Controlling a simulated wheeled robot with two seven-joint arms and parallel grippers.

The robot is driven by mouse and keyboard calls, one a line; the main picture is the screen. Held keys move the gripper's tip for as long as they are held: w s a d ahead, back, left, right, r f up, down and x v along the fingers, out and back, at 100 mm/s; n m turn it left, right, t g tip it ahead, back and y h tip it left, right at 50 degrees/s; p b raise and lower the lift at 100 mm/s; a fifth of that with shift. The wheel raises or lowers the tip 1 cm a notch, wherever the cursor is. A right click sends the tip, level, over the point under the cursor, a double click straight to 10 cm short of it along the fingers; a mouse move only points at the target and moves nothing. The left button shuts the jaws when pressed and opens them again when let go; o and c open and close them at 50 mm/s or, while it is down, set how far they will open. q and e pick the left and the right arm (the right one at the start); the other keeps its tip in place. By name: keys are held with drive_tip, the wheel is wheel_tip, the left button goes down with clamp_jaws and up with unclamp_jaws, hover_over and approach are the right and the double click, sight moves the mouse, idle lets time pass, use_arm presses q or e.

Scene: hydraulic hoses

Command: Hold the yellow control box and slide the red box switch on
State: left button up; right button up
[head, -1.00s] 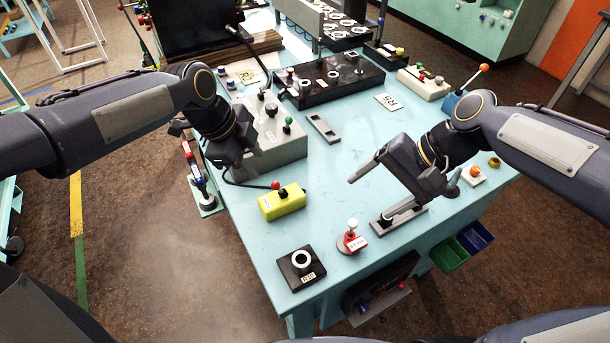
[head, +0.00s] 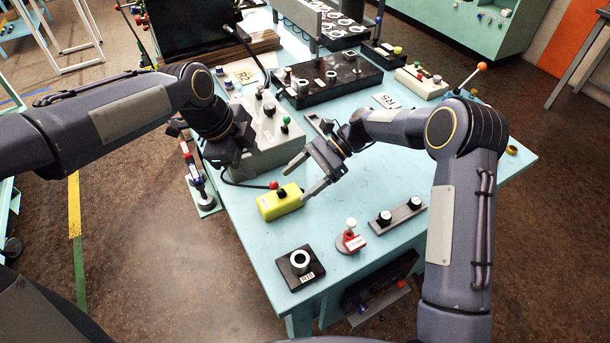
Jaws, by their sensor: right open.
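The yellow control box (head: 279,204) lies on the light blue table, left of the middle, with a dark button on top and a red knob (head: 273,185) at its back edge. My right gripper (head: 300,181) is open and empty, its two fingers pointing left beside the box's right end. Whether a finger touches the box I cannot tell. My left gripper (head: 227,158) hangs over the left side of a grey control box behind the yellow one; its fingers are not clear. A small red switch piece (head: 351,241) with a white knob and label stands near the table's front edge.
A black block with a white ring (head: 301,268) sits at the front corner. A grey plate with two black knobs (head: 398,216) lies right of the red piece. The grey control box (head: 270,133) and a black panel (head: 328,82) stand behind. Table between is clear.

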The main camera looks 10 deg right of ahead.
sight(282, 196)
drive_tip(key=x, duration=0.6)
drive_tip(key=shift+s+a+f, duration=0.15)
drive_tip(key=shift+a, duration=0.2)
drive_tip(key=shift+c, duration=0.2)
